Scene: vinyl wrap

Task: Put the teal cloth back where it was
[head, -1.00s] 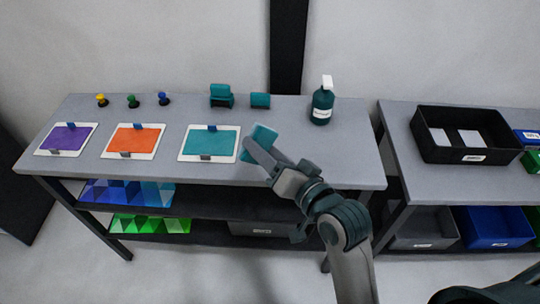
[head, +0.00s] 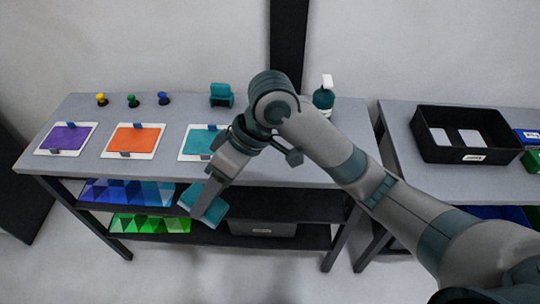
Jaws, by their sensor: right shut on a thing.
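My right gripper (head: 205,203) is shut on the teal cloth (head: 212,213), a flat teal piece. It holds the cloth in front of the workbench's front edge, low in the picture near the upper shelf. Fingers cover part of the cloth. A teal stand-like object (head: 221,94) is at the back of the bench top. My left gripper is not in view.
The workbench (head: 300,172) carries purple (head: 65,138), orange (head: 134,140) and teal (head: 197,142) panels on white boards. Yellow, green and blue knobs stand behind. A spray bottle (head: 324,98) is partly hidden by my arm. A black bin (head: 432,150) sits on the right table.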

